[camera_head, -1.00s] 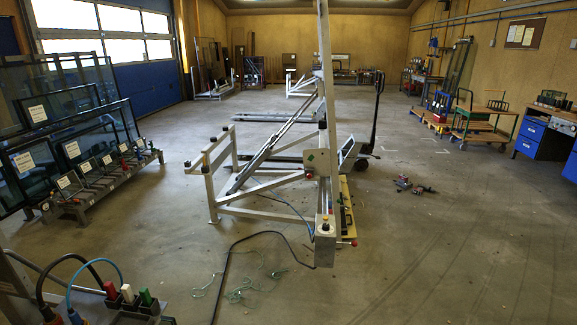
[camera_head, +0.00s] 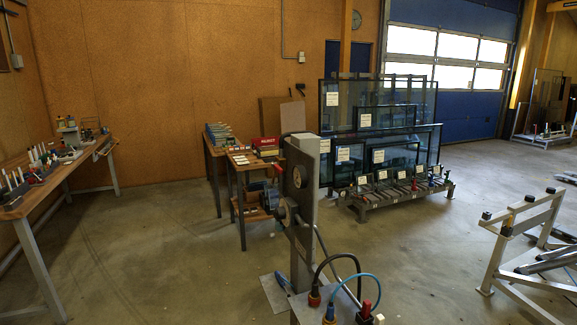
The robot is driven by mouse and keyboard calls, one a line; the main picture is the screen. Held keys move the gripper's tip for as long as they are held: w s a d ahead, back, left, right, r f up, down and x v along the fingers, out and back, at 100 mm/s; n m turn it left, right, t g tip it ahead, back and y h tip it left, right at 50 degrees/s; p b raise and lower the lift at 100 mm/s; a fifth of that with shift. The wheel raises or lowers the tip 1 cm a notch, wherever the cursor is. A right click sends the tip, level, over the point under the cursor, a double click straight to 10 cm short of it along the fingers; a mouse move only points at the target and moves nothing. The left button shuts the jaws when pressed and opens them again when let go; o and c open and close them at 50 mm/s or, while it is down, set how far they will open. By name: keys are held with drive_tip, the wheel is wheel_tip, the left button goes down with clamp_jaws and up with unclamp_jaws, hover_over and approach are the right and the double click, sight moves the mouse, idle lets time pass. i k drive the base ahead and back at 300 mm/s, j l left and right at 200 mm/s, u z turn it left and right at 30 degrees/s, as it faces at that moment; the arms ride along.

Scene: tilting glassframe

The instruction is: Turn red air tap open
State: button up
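A small red upright handle (camera_head: 366,308), which appears to be the red air tap, stands at the bottom edge in the head view. Its lower part sits on a pale base that the frame cuts off. Whether the tap is open or closed cannot be told. My gripper is not in view.
A grey post (camera_head: 303,215) with a round fitting stands just behind the hoses. Workbenches (camera_head: 38,190) line the left wall. A glass-pane rack (camera_head: 385,205) stands behind, and a metal frame (camera_head: 522,245) stands right. Open floor lies left and centre-right.

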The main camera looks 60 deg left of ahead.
sight(276, 167)
drive_tip(key=i+j+u, duration=0.15)
drive_tip(key=u, duration=1.65)
